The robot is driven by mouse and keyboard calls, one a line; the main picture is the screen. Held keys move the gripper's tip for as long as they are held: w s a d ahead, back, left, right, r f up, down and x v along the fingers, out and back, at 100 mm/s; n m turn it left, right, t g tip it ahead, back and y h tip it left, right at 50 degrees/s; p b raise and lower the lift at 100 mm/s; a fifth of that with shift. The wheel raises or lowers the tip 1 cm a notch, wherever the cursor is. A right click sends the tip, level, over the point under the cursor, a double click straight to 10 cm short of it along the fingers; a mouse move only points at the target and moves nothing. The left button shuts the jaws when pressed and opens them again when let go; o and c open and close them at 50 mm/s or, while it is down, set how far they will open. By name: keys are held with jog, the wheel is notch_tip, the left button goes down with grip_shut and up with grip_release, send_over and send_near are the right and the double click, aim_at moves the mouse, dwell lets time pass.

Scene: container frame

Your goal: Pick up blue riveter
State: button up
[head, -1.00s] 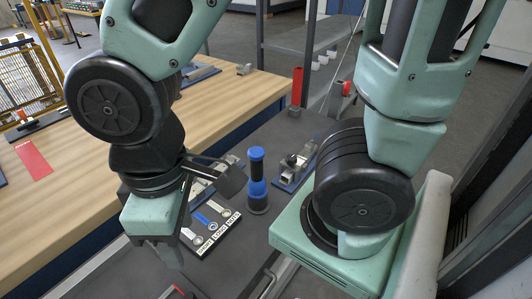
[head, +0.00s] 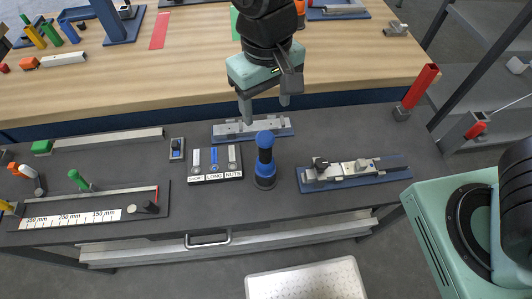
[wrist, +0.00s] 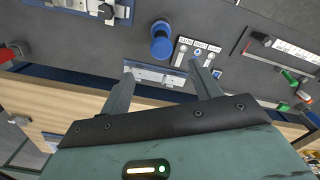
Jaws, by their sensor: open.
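The blue riveter (head: 265,160) is an upright cylinder with a blue top, black middle and blue base, standing on the dark grey worktop. It also shows in the wrist view (wrist: 161,40), seen from above. My gripper (head: 265,104) is open and empty, with its fingers apart. In the head view it hangs behind the riveter, over a blue fixture near the wooden table's front edge. In the wrist view the fingertips (wrist: 160,79) are below the riveter in the picture and apart from it.
A black tray labelled SHORT, LONG, NUTS (head: 215,178) stands close left of the riveter. A blue fixture with metal parts (head: 353,171) lies to its right. Another blue fixture (head: 225,132) is behind. A red post (head: 420,88) stands at right. The worktop's front edge is nearby.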

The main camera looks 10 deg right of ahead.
aim_at(265, 136)
notch_tip(265, 136, down, 6)
jog(key=shift+f+p, duration=0.15)
jog(key=shift+p, duration=0.35)
jog(key=shift+a+f+p, duration=0.15)
jog(key=shift+f+p, duration=0.95)
jog(key=shift+f, duration=1.65)
jog(key=c, duration=1.1)
